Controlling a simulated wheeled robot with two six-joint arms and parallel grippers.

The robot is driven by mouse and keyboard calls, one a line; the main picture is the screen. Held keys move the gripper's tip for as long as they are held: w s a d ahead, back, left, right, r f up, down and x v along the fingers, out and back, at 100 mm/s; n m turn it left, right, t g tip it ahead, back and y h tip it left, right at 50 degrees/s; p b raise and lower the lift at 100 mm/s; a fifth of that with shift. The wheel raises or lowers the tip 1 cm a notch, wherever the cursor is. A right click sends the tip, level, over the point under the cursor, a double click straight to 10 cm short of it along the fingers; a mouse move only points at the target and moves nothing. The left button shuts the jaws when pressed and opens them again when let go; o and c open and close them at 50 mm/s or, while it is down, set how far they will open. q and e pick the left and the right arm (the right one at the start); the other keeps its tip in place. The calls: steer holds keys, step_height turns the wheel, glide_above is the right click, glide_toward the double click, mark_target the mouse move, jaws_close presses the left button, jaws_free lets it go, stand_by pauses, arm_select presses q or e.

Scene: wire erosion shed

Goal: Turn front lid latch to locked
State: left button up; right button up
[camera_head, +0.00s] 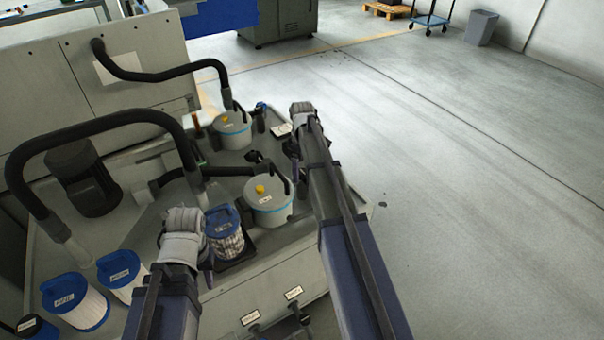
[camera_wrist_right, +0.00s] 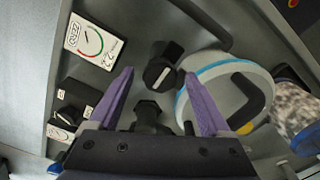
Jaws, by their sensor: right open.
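The front canister (camera_head: 268,203) is white with a blue band and a yellow knob on its lid. In the right wrist view its round lid (camera_wrist_right: 203,68) lies at the right, with a black bent bar across it. A black knob-like part (camera_wrist_right: 160,74) stands beside the lid rim; I cannot tell whether it is the latch or how it is turned. My right gripper (camera_wrist_right: 160,92) is open above it, its purple fingers apart, with nothing gripped.
A second white canister (camera_head: 232,133) stands further back. A blue-topped filter cartridge (camera_head: 223,235) is beside my left gripper, and several more stand at lower left. Black hoses (camera_head: 100,122) arch over the deck. A small gauge card (camera_wrist_right: 93,42) lies nearby.

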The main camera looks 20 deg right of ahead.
jaws_close()
stand_by(0.7)
